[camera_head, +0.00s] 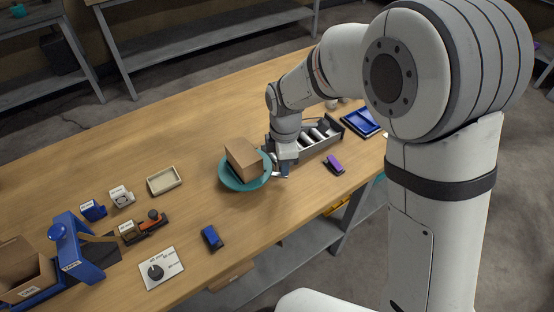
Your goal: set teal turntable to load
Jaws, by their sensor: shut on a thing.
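The teal turntable (235,181) is a round dish-like disc on the wooden table, near the middle of the view. A brown cardboard box (243,159) sits on it, slightly tilted in the picture. My gripper (281,173) points down at the right edge of the turntable, shut, apparently on its rim or a part there. The fingertips are small and partly hidden, so the exact contact is hard to see. I cannot read any load mark beside the turntable.
Behind my gripper is a grey roller rack (318,138). A purple item (334,164) and blue tray (362,122) lie to the right. A dial plate (161,269), blue item (212,238), beige tray (164,180) and blue tape dispenser (78,250) are left. Table between is clear.

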